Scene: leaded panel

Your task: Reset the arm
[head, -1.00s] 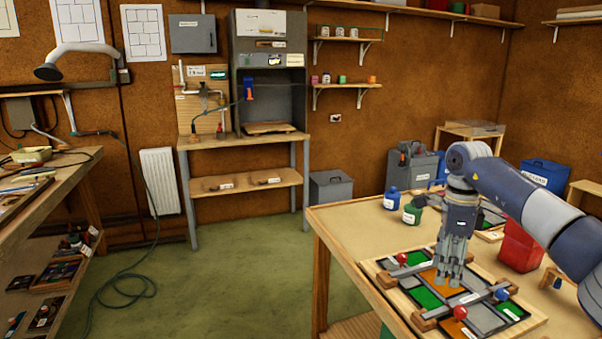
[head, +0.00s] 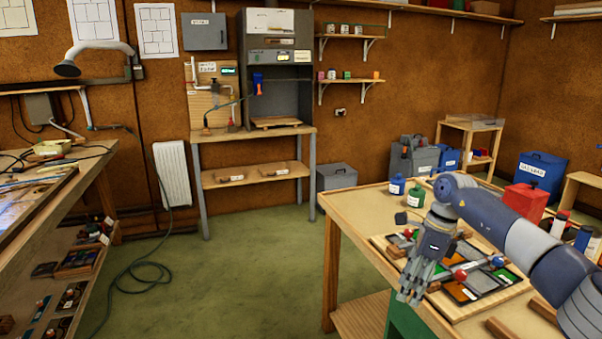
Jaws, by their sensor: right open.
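My right arm comes in from the right. Its gripper (head: 411,294) is open, fingers pointing down, over the table's near-left side by the left edge of the leaded panel (head: 459,291). I see nothing between the fingers; their exact height above the table is hard to tell. The panel has green, orange and grey pieces in dark lines and lies on a wooden board (head: 470,309). A red knob (head: 460,275) and a blue knob (head: 498,261) show on it. My gripper and forearm hide part of the panel. My left gripper is not in view.
A side bench (head: 95,165) stands left. The green floor (head: 255,260) between is mostly clear.

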